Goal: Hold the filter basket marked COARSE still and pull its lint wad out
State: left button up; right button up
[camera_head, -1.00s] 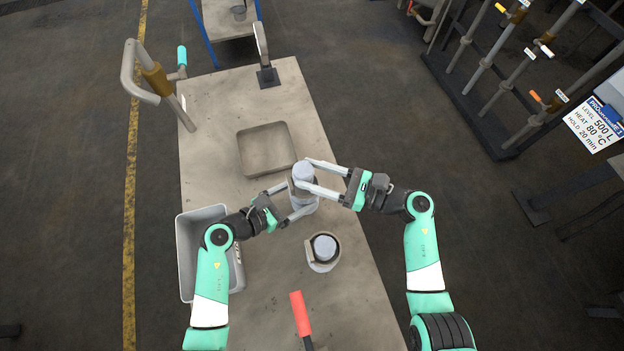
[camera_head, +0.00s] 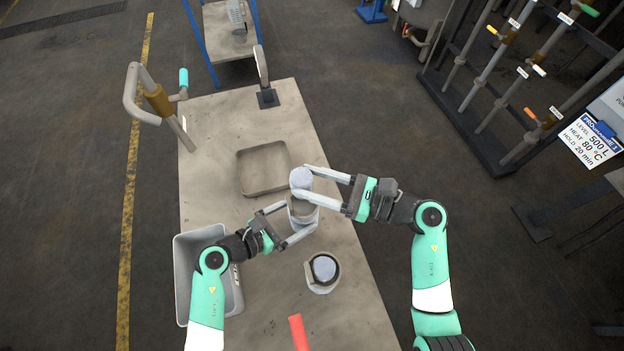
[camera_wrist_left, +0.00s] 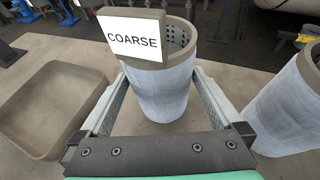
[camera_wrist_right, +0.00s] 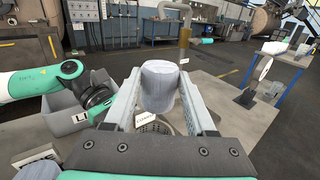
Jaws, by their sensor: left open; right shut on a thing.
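The COARSE filter basket (camera_head: 303,212) stands on the table, a grey cylinder. Its white COARSE label (camera_wrist_left: 133,41) faces the left wrist view, where its perforated inner wall shows. My left gripper (camera_head: 300,222) is open, with one finger on each side of the basket; whether they touch it is unclear. My right gripper (camera_head: 304,182) is shut on the pale grey lint wad (camera_wrist_right: 158,86). The wad is above the basket's rim, and the basket's mouth (camera_wrist_right: 157,127) shows below it in the right wrist view.
A second filter basket (camera_head: 322,283) with a grey wad in it stands nearer on the table. A shallow square tray (camera_head: 264,168) lies behind. A grey bin (camera_head: 190,262) is at the table's left edge under my left arm. A red handle (camera_head: 299,333) stands at the front.

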pick_arm(q)
jog(key=v, duration=1.1)
jog(key=shift+s+a+r, duration=0.1)
jog(key=shift+r, duration=0.05)
